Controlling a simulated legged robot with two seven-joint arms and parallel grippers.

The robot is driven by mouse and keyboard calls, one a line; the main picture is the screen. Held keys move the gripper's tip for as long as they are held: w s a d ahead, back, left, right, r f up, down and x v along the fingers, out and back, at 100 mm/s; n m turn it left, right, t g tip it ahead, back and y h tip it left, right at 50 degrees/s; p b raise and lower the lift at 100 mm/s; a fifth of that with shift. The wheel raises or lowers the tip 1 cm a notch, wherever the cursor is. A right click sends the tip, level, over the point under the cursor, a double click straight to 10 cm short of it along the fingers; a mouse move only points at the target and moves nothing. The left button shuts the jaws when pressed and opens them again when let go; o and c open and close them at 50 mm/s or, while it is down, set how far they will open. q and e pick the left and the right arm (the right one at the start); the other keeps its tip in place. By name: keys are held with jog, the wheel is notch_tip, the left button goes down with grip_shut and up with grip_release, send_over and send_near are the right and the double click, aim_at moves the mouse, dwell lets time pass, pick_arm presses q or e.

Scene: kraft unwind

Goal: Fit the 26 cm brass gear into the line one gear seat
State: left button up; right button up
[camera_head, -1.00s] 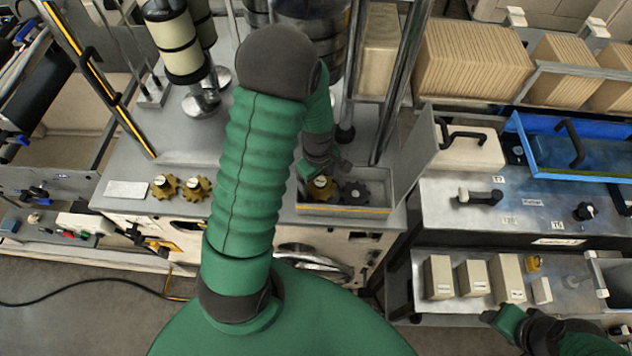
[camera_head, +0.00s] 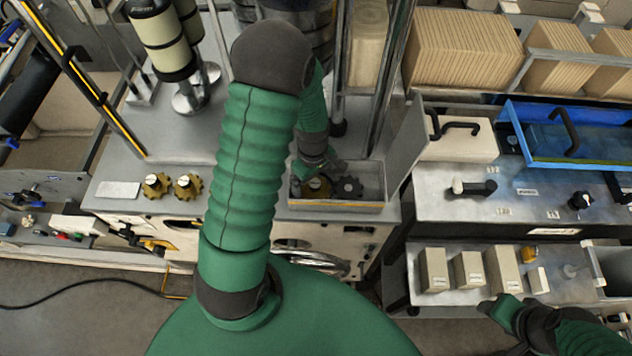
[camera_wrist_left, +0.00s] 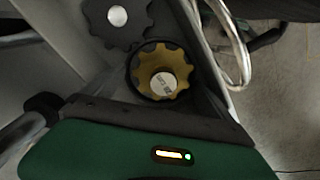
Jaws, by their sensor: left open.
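My left gripper (camera_head: 322,168) is open and hangs over a shallow grey tray (camera_head: 368,203) on the machine's front edge. Just below it in the tray is a brass gear (camera_head: 317,187) with a pale hub, partly covered by the gripper. In the left wrist view this gear (camera_wrist_left: 152,64) sits near the middle, over a dark round shape. A dark gear (camera_head: 347,187) lies beside it in the tray. Two more brass gears, one (camera_head: 156,185) and another (camera_head: 188,186), stand on the machine top to the left.
A blank pale plate (camera_head: 118,190) lies left of the brass gears. Upright rollers (camera_head: 162,40) and metal posts stand behind. To the right are a bench with a blue tray (camera_head: 560,160) and a lower shelf with several beige blocks (camera_head: 433,270).

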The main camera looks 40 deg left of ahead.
pick_arm(q)
jog(key=shift+w+a, duration=0.1)
jog(key=shift+a, duration=0.2)
jog(key=shift+r, duration=0.2)
notch_tip(320, 180, up, 16)
jog(key=b, duration=0.1)
jog(key=shift+d+r, duration=0.2)
jog(key=shift+d, duration=0.05)
jog(key=shift+a, duration=0.15)
